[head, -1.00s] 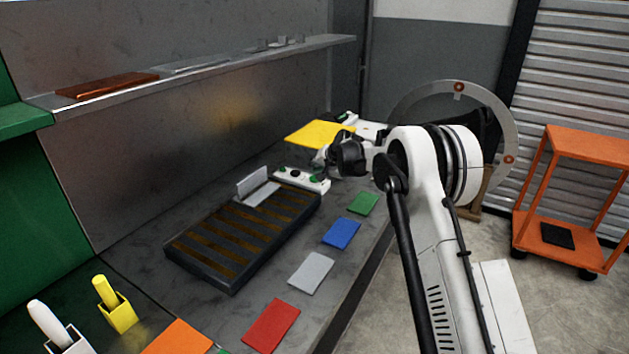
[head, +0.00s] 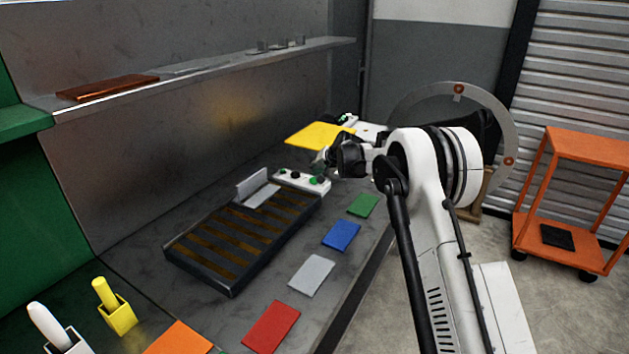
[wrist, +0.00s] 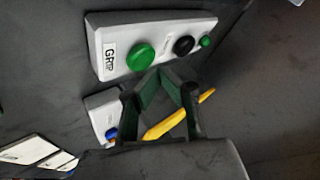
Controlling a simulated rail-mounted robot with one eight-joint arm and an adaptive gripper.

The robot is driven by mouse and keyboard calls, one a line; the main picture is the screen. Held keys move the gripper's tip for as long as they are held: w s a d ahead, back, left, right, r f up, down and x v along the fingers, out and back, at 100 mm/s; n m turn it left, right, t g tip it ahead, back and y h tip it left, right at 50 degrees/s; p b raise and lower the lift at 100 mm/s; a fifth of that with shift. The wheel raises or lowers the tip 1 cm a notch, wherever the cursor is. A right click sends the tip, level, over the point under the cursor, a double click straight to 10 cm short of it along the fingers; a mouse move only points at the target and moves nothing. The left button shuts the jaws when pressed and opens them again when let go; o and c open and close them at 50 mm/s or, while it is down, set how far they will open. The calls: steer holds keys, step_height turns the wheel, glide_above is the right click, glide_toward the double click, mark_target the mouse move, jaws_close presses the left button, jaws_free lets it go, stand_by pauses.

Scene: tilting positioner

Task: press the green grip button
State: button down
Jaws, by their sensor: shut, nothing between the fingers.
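The green grip button (wrist: 140,56) is a large round cap on a white control box (wrist: 104,30), beside a label reading "GRIP" in the wrist view. A black button (wrist: 183,45) and a small green one (wrist: 206,41) share the box. In the head view the box (head: 302,188) stands at the far end of the slatted tray. My gripper (wrist: 160,74) is shut and empty. Its fingertips appear just below and right of the grip button in the wrist view; I cannot tell whether they touch it. My gripper (head: 322,164) is close above the box in the head view.
A second white box with a blue button (wrist: 111,133) lies beside my fingers. The slatted tray (head: 200,282) has a grey upright plate at its far end. A yellow panel (head: 312,135) is behind my gripper. Coloured squares, such as the blue one (head: 341,235), line the bench's right side.

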steer(key=shift+f, duration=0.15)
steer(key=shift+f+b, duration=0.3)
steer(key=shift+b, duration=0.2)
steer(key=shift+f+b, duration=0.35)
steer(key=shift+f, duration=0.1)
stand_by(0.7)
steer(key=shift+r, duration=0.15)
stand_by(0.3)
steer(key=shift+r, duration=0.75)
steer(key=shift+r, duration=0.15)
steer(key=shift+r+p, duration=0.95)
steer(key=shift+r, duration=1.4)
